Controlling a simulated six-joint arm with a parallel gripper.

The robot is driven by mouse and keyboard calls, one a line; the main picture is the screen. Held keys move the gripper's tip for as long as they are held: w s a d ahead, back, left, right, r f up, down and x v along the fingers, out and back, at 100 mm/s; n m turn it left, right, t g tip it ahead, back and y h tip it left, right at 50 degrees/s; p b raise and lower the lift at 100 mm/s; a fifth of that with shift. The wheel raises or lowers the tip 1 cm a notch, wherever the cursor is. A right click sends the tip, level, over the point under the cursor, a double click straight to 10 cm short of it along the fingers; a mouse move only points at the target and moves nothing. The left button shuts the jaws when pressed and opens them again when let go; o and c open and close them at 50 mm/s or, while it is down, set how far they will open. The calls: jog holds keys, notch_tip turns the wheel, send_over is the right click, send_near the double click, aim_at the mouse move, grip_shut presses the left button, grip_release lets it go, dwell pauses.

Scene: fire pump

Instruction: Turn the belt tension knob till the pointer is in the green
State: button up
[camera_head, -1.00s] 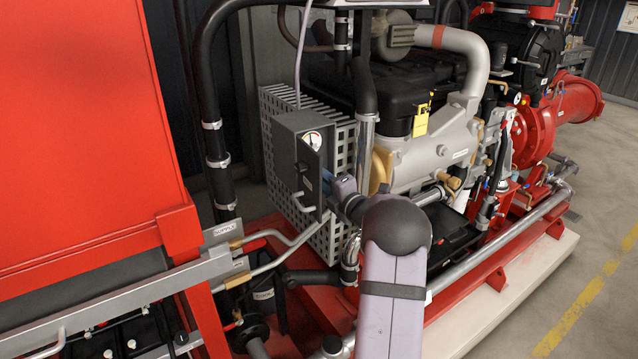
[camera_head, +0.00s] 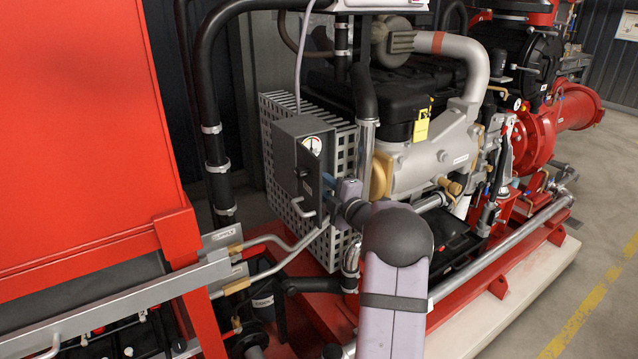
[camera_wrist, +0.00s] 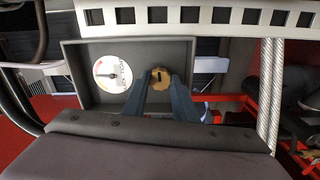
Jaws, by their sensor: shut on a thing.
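The grey control box (camera_head: 288,168) stands in front of a white grid guard. Its face carries a round white gauge (camera_head: 313,145), which shows larger in the wrist view (camera_wrist: 110,72). The gauge has a thin dark pointer; I cannot tell which colour zone it lies in. In the wrist view a round brass-coloured knob (camera_wrist: 161,77) with a dark slot sits beside the gauge. My gripper (camera_wrist: 160,84) has its two blue-grey fingers on either side of this knob, shut on it. In the head view my gripper (camera_head: 327,181) reaches the box from the right; the wrist partly hides the contact.
A curved grey handle (camera_head: 303,207) juts from the box's lower front. A large red cabinet (camera_head: 85,110) stands at the left. The engine (camera_head: 430,165) and its silver pipes are close at the right.

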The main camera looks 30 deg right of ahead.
jog(key=o, duration=1)
jog(key=shift+o, duration=0.2)
jog(key=shift+s, duration=0.1)
jog(key=s+b, duration=0.2)
jog(key=s, duration=0.5)
jog(key=shift+s, duration=0.1)
